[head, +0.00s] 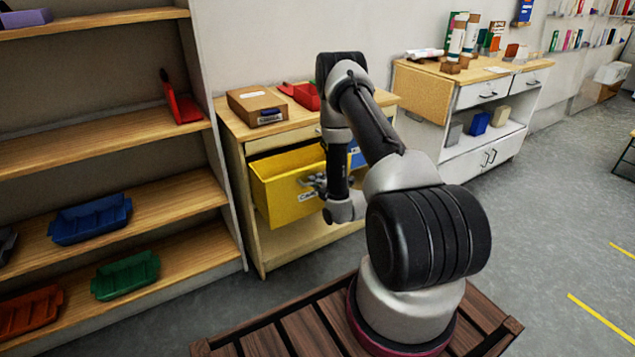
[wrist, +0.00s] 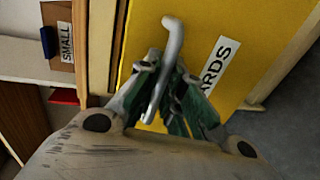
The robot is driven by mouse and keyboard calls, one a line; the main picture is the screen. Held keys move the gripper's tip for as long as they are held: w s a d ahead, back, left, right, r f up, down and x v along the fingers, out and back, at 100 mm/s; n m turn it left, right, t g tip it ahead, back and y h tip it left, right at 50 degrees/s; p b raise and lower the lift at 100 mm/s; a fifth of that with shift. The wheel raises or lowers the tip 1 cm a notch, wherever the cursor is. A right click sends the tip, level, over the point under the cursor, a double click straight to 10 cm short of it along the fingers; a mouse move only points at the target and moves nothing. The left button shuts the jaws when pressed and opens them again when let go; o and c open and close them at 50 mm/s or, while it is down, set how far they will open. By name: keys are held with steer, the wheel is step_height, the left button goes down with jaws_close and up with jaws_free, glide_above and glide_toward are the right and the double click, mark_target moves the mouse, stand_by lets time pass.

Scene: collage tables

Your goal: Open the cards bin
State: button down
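The yellow cards bin (head: 283,190) stands out from the front of the wooden cabinet, its top leaning outward with a dark opening behind its rim. Its yellow front (wrist: 250,30) fills much of the wrist view, with part of the white label (wrist: 217,66) readable as "ARDS". A grey bar handle (wrist: 173,38) runs along that front. My gripper (head: 316,184) is at the bin's front. In the wrist view, its fingers (wrist: 167,72) lie close on both sides of the handle and appear shut on it. The contact is partly hidden.
The wooden cabinet (head: 262,132) carries a cardboard box (head: 257,106) and red trays (head: 305,96). A blue bin (head: 357,156) sits right of the yellow one, partly behind my arm. Shelves with a blue tray (head: 90,219) and a green tray (head: 125,276) stand left. Floor is clear at right.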

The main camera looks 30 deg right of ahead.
steer(key=c, duration=1.5)
jaws_free()
steer(key=shift+c, duration=0.2)
steer(key=v, duration=1.2)
